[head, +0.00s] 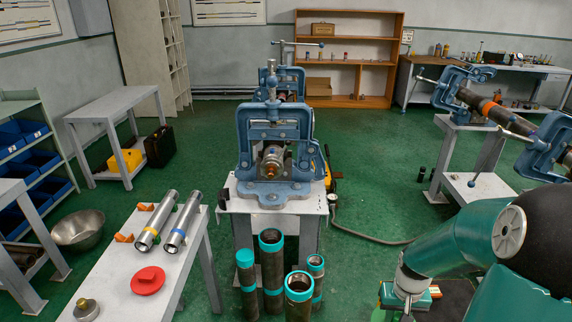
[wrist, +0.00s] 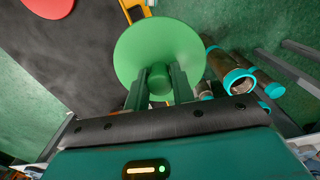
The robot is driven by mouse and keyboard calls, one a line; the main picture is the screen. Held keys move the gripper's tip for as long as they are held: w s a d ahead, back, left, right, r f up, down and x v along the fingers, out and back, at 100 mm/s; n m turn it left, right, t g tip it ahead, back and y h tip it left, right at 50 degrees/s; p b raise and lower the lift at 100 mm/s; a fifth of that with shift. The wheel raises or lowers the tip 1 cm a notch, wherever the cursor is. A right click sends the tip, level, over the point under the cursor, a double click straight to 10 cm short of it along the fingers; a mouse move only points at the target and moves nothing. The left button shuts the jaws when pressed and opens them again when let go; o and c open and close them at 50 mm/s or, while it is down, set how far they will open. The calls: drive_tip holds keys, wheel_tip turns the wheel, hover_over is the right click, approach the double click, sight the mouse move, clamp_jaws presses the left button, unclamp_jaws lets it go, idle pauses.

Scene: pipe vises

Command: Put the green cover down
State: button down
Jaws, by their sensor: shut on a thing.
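The green cover (wrist: 160,50) is a round disc with a knob at its centre. In the wrist view my gripper (wrist: 161,85) is shut on the knob, one dark finger on each side, and the disc faces away from the wrist. A dark flat surface (wrist: 75,60) shows beyond and to the left of the cover; I cannot tell the gap between them.
A red disc (wrist: 48,6) lies at the dark surface's far edge. Pipes with teal bands (head: 271,262) stand on the floor left of my gripper. A white bench (head: 190,270) holds two metal pipes (head: 182,220) and a red cover (head: 148,280). A blue vise (head: 273,150) stands centrally.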

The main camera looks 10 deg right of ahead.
drive_tip(key=w+a+f+n, duration=0.2)
drive_tip(key=w+a+f, duration=0.2)
drive_tip(key=w+a, duration=0.6)
drive_tip(key=w+a+f+n, duration=0.2)
drive_tip(key=w+a+f, duration=0.2)
drive_tip(key=w+a, duration=0.6)
drive_tip(key=shift+a, duration=0.4)
drive_tip(key=shift+d, duration=0.1)
